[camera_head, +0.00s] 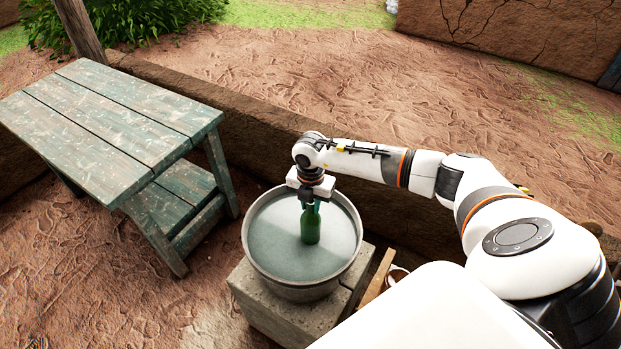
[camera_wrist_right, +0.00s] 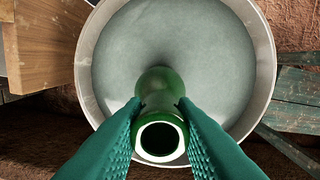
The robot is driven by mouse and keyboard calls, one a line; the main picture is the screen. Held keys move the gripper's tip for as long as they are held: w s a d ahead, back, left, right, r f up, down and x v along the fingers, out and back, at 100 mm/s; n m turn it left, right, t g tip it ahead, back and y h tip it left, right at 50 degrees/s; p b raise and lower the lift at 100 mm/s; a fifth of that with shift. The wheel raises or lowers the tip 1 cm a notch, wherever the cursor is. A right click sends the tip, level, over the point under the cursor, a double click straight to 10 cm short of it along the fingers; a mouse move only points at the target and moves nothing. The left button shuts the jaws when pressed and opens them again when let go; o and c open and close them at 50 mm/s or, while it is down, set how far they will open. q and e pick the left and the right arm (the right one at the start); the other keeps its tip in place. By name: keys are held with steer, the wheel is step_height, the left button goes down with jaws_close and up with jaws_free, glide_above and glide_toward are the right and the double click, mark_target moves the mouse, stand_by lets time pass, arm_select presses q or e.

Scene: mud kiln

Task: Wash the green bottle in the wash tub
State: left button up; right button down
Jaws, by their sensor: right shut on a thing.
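The green bottle (camera_head: 310,226) is upright over the round metal wash tub (camera_head: 252,262), near the middle of its pale grey-green water. My right gripper (camera_head: 308,200) comes down from above and is shut on the bottle's upper part. In the right wrist view the bottle (camera_wrist_right: 160,95) shows its open mouth between the two green textured fingers of the gripper (camera_wrist_right: 160,125). The tub (camera_wrist_right: 268,80) lies beyond it. I cannot tell how deep the bottle's base sits in the water. My left gripper is not in view.
The tub stands on grey stone blocks (camera_head: 262,308). A worn green wooden table (camera_head: 110,120) with a lower shelf stands to the left. A low mud wall (camera_head: 250,140) runs behind the tub. A wooden piece (camera_head: 378,275) is close to the tub's right. Bare earth lies beyond the wall.

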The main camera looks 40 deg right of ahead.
step_height(320, 180, up, 7)
steer(key=p, duration=0.5)
steer(key=shift+r, duration=0.2)
steer(key=shift+f, duration=0.1)
stand_by(0.5)
